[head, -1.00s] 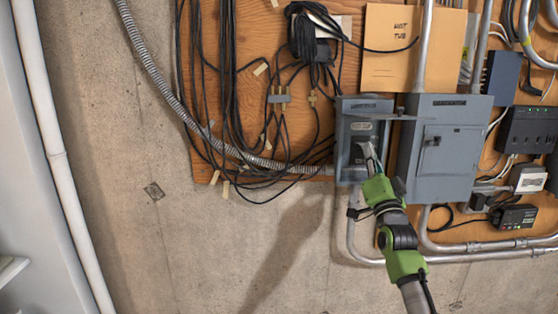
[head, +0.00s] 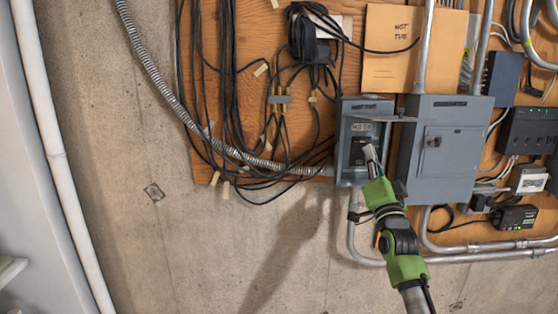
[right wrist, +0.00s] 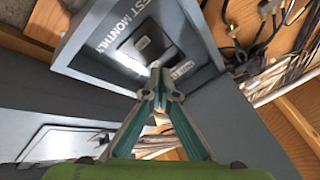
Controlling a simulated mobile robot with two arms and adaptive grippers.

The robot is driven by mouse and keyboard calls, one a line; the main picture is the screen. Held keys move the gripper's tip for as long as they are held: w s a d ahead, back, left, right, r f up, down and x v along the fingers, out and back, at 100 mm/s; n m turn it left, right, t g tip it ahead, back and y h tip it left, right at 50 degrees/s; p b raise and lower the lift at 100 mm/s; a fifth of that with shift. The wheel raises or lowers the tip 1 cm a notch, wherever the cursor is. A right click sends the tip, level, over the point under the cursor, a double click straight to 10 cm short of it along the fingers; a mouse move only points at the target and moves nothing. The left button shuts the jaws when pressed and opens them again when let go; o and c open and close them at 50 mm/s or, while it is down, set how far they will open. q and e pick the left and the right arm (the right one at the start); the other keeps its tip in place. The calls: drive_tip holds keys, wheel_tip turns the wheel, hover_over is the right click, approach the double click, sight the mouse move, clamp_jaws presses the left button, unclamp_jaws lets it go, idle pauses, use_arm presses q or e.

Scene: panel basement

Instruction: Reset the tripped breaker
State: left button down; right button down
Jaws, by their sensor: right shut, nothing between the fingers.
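A small grey breaker box (head: 343,165) labelled HOT TUB hangs on the plywood board. A black breaker (head: 358,151) shows in its front; in the right wrist view the breaker (right wrist: 124,54) sits in a recess with a light toggle-like part (right wrist: 143,43). I cannot tell the toggle's position. My right gripper (head: 369,151) is shut and empty, its tips just in front of the breaker's right side. In the right wrist view the closed fingertips (right wrist: 160,70) are just below the recess; contact is unclear. My left gripper is out of view.
A thin grey flap (head: 388,118) juts out from the small box above my gripper. A larger grey panel (head: 450,140) stands close on the right. Black cables (head: 232,110) hang at left. Metal conduit (head: 470,247) runs below. The concrete wall at lower left is clear.

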drive_tip(key=s+p, duration=0.3)
drive_tip(key=s, duration=0.3)
drive_tip(key=shift+s, duration=0.15)
drive_tip(key=shift+d, duration=0.1)
